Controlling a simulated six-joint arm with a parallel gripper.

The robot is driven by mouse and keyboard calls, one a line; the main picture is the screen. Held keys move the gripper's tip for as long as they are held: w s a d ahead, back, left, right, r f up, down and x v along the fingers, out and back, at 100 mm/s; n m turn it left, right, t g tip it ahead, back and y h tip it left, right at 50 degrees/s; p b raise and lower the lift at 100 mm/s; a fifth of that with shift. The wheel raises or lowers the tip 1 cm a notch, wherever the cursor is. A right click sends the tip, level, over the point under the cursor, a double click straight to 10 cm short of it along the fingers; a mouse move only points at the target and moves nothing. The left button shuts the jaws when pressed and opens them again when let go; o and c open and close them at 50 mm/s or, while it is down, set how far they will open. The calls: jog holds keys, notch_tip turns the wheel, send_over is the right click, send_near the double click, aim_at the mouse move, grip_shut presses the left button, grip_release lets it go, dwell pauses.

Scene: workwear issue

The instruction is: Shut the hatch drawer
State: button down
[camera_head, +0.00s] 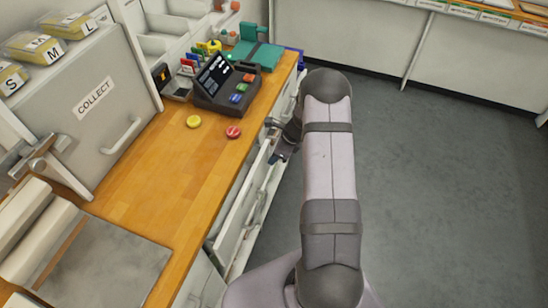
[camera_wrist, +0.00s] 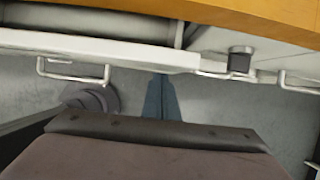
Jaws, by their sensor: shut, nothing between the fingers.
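A pale drawer under the counter stands partly open in the head view, its front panel (camera_head: 243,215) out from the counter side. In the wrist view its white front (camera_wrist: 100,48) crosses the upper left, with a wire handle (camera_wrist: 75,72) and a grey cylindrical shape (camera_wrist: 130,24) behind the front. My gripper (camera_head: 274,157) is beside the drawer's far end, on the aisle side. In the wrist view its fingers (camera_wrist: 164,82) are together and empty, with the tips at the drawer front near its right end. I cannot tell whether they touch it.
The wooden counter (camera_head: 190,165) holds a dark keypad terminal (camera_head: 225,85), a yellow disc (camera_head: 193,121) and a red disc (camera_head: 233,131). A COLLECT panel (camera_head: 95,100) stands at left. The grey floor (camera_head: 440,170) at right is clear. A dark latch (camera_wrist: 240,60) shows right of the drawer.

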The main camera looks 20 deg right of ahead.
jog(key=w+a, duration=0.3)
jog(key=shift+w+a, duration=0.3)
jog(key=shift+r, duration=0.1)
jog(key=shift+w+a, duration=0.1)
jog(key=s+d+r+b, duration=0.2)
jog(key=s+d+r, duration=0.4)
jog(key=r, duration=0.3)
dwell(0.5)
